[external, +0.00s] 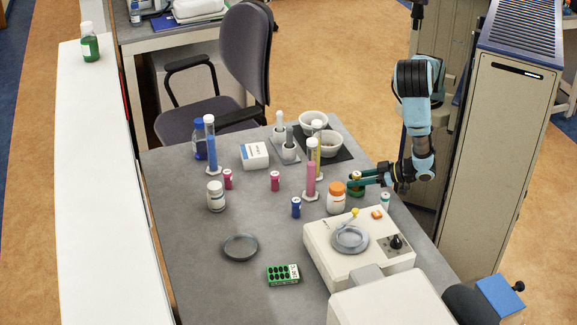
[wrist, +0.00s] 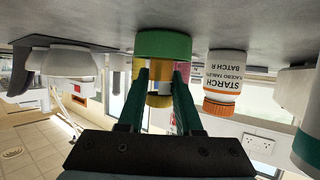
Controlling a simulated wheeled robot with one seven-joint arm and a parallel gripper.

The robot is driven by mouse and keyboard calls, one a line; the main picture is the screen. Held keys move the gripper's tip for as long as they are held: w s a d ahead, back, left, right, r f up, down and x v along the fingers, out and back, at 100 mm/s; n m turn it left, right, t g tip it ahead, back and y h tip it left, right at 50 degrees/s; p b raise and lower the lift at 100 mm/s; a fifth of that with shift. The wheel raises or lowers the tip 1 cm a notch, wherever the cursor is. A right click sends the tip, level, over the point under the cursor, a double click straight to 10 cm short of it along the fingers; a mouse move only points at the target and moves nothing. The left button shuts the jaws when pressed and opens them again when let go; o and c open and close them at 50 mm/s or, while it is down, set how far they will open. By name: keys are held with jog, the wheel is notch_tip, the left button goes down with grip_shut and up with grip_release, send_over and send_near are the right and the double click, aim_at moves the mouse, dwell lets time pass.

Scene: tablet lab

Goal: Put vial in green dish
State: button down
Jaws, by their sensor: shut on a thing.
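My gripper (external: 362,181) is at the right edge of the grey table, its fingers closed around a small amber vial (external: 357,184). In the upside-down wrist view, my gripper (wrist: 157,85) has a finger on each side of the vial (wrist: 159,72). The vial's table-side end meets a round green piece (wrist: 163,43) close to the tabletop. I cannot tell whether this is the green dish or part of the vial. No other clearly green dish shows; a dark grey dish (external: 240,247) lies at the table's front left.
An orange-capped starch bottle (external: 336,198) stands close to my gripper, and a small white-and-teal vial (external: 385,202) stands to its right. A balance (external: 350,242) is in front. Measuring cylinders (external: 311,180) and mortars (external: 331,144) stand behind and left. The table's front left is mostly clear.

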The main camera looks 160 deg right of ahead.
jog(key=shift+f, duration=0.2)
jog(key=shift+f, duration=0.15)
jog(key=c, duration=0.6)
grip_release()
jog(key=shift+o, duration=0.2)
jog(key=shift+r, duration=0.35)
jog(key=b+v, duration=0.2)
jog(key=v, duration=0.4)
jog(key=shift+a+f+b, duration=0.1)
jog(key=shift+a+b, duration=0.2)
jog(key=shift+b, duration=0.05)
jog(key=shift+s+a+r, duration=0.15)
jog(key=shift+a+r, duration=0.15)
jog(key=shift+a, duration=0.15)
